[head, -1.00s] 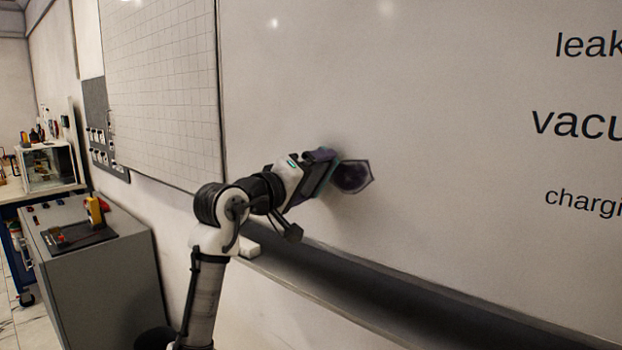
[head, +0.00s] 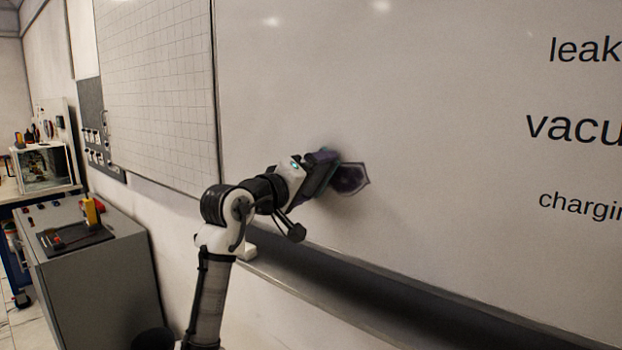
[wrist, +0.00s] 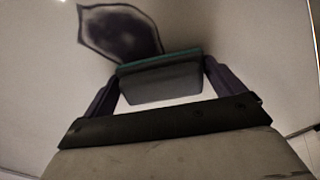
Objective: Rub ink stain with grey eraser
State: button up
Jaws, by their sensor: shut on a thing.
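The ink stain (head: 351,179) is a dark purple-grey patch with a darker outline on the whiteboard; it also shows at the top left in the wrist view (wrist: 118,32). My gripper (head: 324,168) is shut on the grey eraser, at the stain's left side in the head view. In the wrist view the grey eraser (wrist: 162,82), with a teal edge along its far side, sits between both fingers. The eraser is at or very near the board and overlaps the stain's near edge. Whether it touches the board is hard to tell. Part of the stain is hidden behind it.
The whiteboard (head: 440,130) carries printed words at the right. A grid panel (head: 155,90) hangs left. A grey cabinet (head: 100,280) stands at the lower left.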

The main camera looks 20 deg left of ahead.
aim_at(339, 178)
jog(key=shift+s+d, duration=0.35)
jog(key=shift+d, duration=0.55)
jog(key=shift+s+d, duration=0.35)
jog(key=shift+d, duration=0.55)
jog(key=shift+s+d+b, duration=0.1)
jog(key=shift+s+d, duration=0.3)
jog(key=shift+d, duration=0.8)
jog(key=shift+s+d+b, duration=0.15)
jog(key=shift+s+d, duration=0.2)
jog(key=shift+d, duration=0.85)
jog(key=shift+s+d+b, duration=0.1)
jog(key=shift+s+d, duration=0.3)
jog(key=shift+d, duration=0.8)
jog(key=shift+r, duration=0.1)
jog(key=shift+w+a+p, duration=0.4)
jog(key=shift+a+p, duration=0.1)
jog(key=shift+a, duration=0.7)
jog(key=shift+w+a+p, duration=0.4)
jog(key=shift+a+p, duration=0.15)
jog(key=shift+a, duration=0.65)
jog(key=shift+w+a+p, duration=0.4)
jog(key=shift+a+p, duration=0.1)
jog(key=shift+a, duration=0.7)
jog(key=shift+w+a+p, duration=0.4)
jog(key=shift+a, duration=0.5)
jog(key=shift+w+a+p, duration=0.35)
jog(key=shift+a+p, duration=0.05)
jog(key=shift+a, duration=0.45)
